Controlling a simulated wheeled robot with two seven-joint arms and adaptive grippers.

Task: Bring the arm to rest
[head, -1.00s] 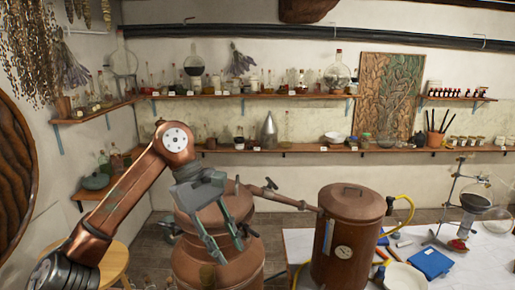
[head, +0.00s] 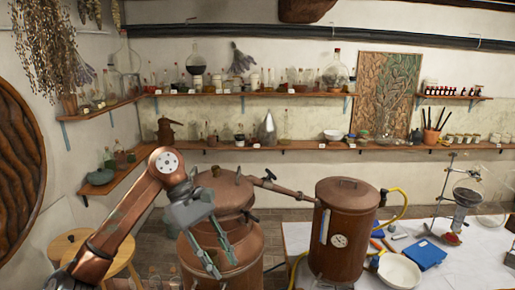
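My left arm comes in from the lower left and bends at a copper-coloured elbow. My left gripper (head: 226,266) hangs downward in front of the copper still pot (head: 248,272). Its two grey fingers are apart with nothing visible between them. The gripper overlaps the pot in the picture; I cannot tell whether they touch. The domed still head (head: 226,190) sits above the pot, and its pipe runs right toward the copper condenser (head: 340,215). My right gripper is out of view.
A white table (head: 465,268) at the right holds the condenser, a white bowl (head: 400,271), a blue book (head: 425,254) and a glass funnel on a stand (head: 468,196). A wooden stool (head: 70,246) stands at the left. Shelves of bottles line the wall.

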